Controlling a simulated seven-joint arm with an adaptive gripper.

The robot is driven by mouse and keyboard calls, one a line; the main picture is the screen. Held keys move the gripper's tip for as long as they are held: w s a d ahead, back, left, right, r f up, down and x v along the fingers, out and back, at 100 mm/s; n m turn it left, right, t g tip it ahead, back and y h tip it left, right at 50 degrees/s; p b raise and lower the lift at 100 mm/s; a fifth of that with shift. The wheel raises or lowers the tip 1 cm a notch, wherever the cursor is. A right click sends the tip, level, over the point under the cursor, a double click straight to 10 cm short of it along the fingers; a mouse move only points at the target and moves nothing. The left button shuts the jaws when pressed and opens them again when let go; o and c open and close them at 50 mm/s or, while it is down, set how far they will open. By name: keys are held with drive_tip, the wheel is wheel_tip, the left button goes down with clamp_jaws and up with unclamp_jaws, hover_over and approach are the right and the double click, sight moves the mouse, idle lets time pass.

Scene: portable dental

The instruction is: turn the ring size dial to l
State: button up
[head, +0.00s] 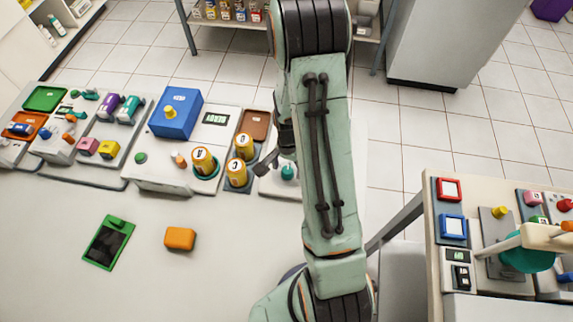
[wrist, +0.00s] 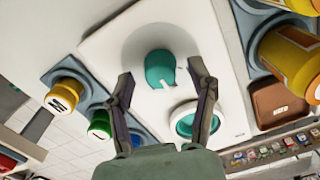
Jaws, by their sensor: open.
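The ring size dial appears to be the teal knob (wrist: 160,66) with a white pointer mark, on a white panel (wrist: 110,42) in the wrist view. The pointer faces the lower right of that view. No size letters are readable around it. My gripper (wrist: 161,76) is open, its two fingers either side of the knob in the picture; I cannot tell whether they touch it. In the head view the teal knob (head: 288,173) shows just left of my arm, and my gripper (head: 268,163) is partly hidden behind the arm.
A teal-rimmed round socket (wrist: 184,122) sits beside the knob. Yellow lettered cylinders (head: 204,161) and a brown tray (head: 254,123) stand close by on the left. An orange block (head: 180,238) and a green-framed tablet (head: 108,243) lie on the otherwise clear tabletop in front.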

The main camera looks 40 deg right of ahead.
drive_tip(key=shift+f, duration=0.3)
clamp_jaws()
drive_tip(key=shift+n, duration=0.3)
drive_tip(key=n, duration=0.7)
drive_tip(key=shift+n, duration=0.6)
